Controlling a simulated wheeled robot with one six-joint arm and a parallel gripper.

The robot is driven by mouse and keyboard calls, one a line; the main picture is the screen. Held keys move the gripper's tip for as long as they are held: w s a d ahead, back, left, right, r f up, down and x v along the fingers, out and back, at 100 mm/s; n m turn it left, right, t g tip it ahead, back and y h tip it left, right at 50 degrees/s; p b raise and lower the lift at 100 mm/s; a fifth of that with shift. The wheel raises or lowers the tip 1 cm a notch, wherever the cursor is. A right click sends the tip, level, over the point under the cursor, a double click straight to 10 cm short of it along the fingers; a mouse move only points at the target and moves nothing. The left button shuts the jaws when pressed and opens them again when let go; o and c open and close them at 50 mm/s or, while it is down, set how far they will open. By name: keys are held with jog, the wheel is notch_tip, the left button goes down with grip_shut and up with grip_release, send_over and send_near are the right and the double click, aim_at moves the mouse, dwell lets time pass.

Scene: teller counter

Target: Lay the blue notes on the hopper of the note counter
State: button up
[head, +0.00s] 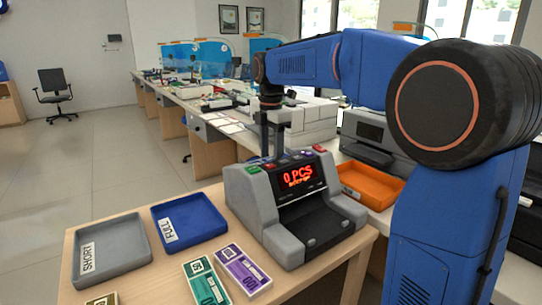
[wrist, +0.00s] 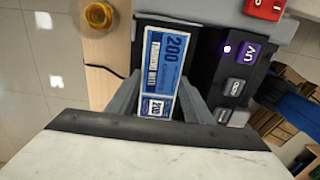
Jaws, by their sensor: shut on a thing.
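The blue notes (wrist: 165,62), a flat bundle marked 200, lie between the fingers of my gripper (wrist: 160,88) in the wrist view. My gripper is shut on them. In the head view my gripper (head: 270,148) points down at the rear top of the grey note counter (head: 258,205); the notes cannot be made out there. The wrist view shows the notes over a dark part of the counter (wrist: 205,60), beside its UV button. The hopper is mostly hidden, and I cannot tell whether the notes touch it. The counter's red display reads 0 PCS.
A grey SHORT tray (head: 128,243) and a blue FULL tray (head: 205,222) stand left of the counter. Green notes (head: 205,283) and purple notes (head: 243,271) lie in front. An orange tray (head: 372,183) and a dark machine (head: 366,135) are at right.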

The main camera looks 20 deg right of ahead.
jog(key=shift+f, duration=0.15)
jog(key=o, duration=1)
jog(key=shift+o, duration=0.2)
notch_tip(320, 180, up, 12)
jog(key=shift+s, duration=0.1)
